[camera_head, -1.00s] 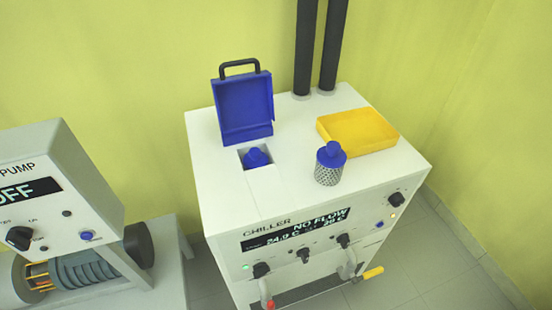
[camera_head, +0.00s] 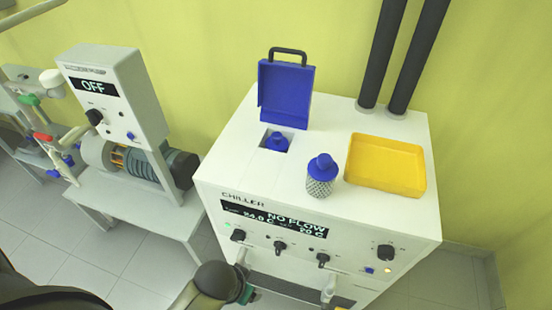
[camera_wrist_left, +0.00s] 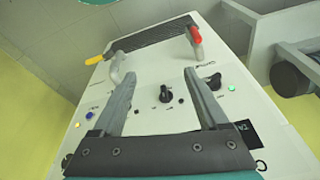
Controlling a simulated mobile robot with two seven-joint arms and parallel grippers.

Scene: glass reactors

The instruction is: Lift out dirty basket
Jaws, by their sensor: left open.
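The chiller (camera_head: 250,165) has a square opening in its top. A basket with a blue knob (camera_head: 278,142) sits down in that opening; only its blue top shows. A second basket (camera_head: 320,184), of perforated metal with a blue top, stands upright on the chiller top to the right. A blue lid (camera_head: 286,92) with a black handle stands open behind the opening. My left gripper (camera_wrist_left: 160,76) is open and empty in the left wrist view, its fingers facing the chiller's front panel. My left arm shows at the bottom of the head view. My right gripper is out of view.
A yellow tray (camera_head: 385,170) looks empty at the right of the chiller top. Two thick black pipes rise behind it. Knobs and hose fittings stick out of the chiller front. A pump unit (camera_head: 115,95) stands on a bench to the left.

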